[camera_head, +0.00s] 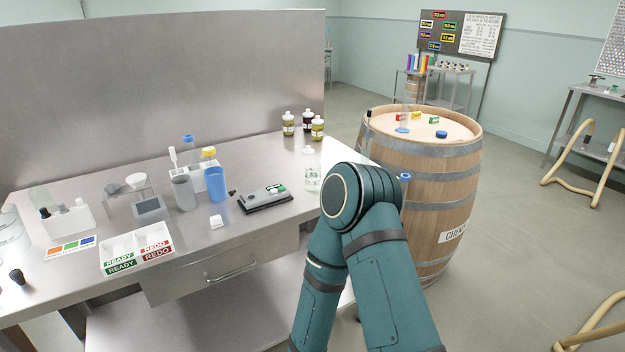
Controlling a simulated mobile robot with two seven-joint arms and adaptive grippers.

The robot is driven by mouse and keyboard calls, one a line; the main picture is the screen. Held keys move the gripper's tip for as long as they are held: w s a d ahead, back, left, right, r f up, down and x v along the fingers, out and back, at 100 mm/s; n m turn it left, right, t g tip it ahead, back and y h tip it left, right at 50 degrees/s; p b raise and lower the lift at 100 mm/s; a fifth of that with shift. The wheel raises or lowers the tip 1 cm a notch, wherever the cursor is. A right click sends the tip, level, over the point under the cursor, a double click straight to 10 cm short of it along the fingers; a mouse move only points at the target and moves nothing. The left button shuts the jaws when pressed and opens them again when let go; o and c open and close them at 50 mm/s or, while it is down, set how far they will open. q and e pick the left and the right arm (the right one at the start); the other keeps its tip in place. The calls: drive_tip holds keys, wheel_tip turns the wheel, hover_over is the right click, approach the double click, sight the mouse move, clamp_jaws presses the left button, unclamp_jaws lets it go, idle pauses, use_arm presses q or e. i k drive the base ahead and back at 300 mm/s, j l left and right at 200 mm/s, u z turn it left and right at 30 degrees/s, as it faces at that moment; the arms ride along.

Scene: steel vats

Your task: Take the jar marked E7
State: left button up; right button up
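No label reading E7 can be made out. Three small capped jars stand at the back right of the steel table: a yellow-green jar (289,124), a dark jar (308,121) and another yellow-green jar (317,129). Their labels are too small to read. A clear container (312,178) with green marks stands at the table's right side, close to my teal arm. That arm rises from the bottom, and its bent joint covers the table's right corner and part of the barrel. Neither gripper shows.
The steel table (265,228) holds a READY/REDO tray (137,247), a blue cup (215,184), a grey cup (184,192) and a dark flat device (264,199). A wooden barrel (440,190) with small items on top stands right of it. Open floor lies farther right.

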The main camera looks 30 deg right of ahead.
sight(312, 174)
drive_tip(key=z, duration=0.55)
drive_tip(key=i+l+z, duration=0.15)
drive_tip(key=z, duration=0.2)
drive_tip(key=i+l+z, duration=0.1)
drive_tip(key=z, duration=0.3)
drive_tip(key=i+z, duration=0.35)
drive_tip(key=k+l, duration=0.05)
